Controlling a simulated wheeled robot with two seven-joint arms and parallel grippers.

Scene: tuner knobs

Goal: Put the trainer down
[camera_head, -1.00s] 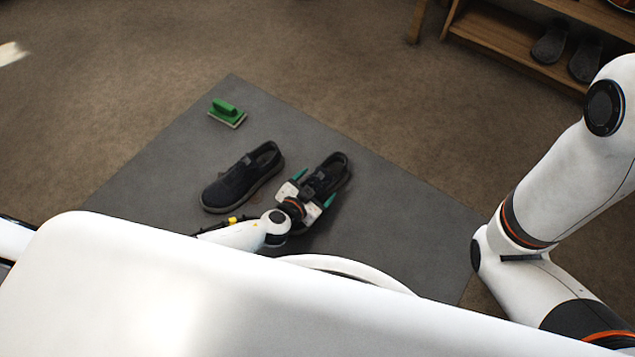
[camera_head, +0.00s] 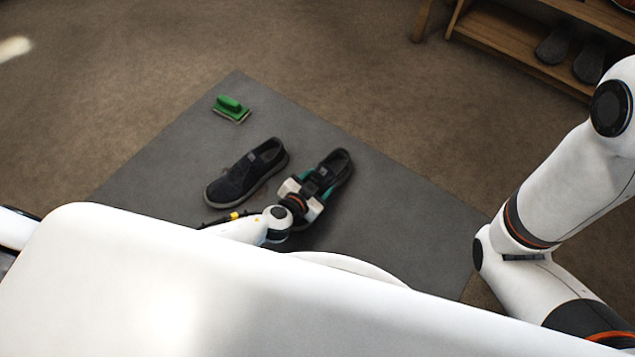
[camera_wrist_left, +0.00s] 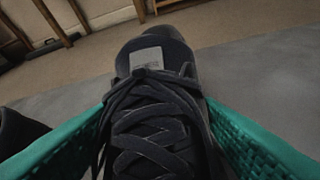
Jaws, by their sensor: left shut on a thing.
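Two dark trainers show in the head view. One trainer (camera_head: 247,172) lies on the grey mat (camera_head: 180,155) on the left. My left gripper (camera_head: 318,184) is shut on the other trainer (camera_head: 334,165), to the right of the first. In the left wrist view this trainer (camera_wrist_left: 155,115) fills the middle, with its laces and a grey tongue label showing between the green fingers. Its front part is hidden by my gripper in the head view. I cannot tell whether its sole touches the mat. My right gripper is not in view.
A green brush (camera_head: 231,108) lies near the mat's far corner. A wooden shelf (camera_head: 510,50) with dark shoes (camera_head: 553,46) stands at the top right on brown carpet. The right part of the mat is clear.

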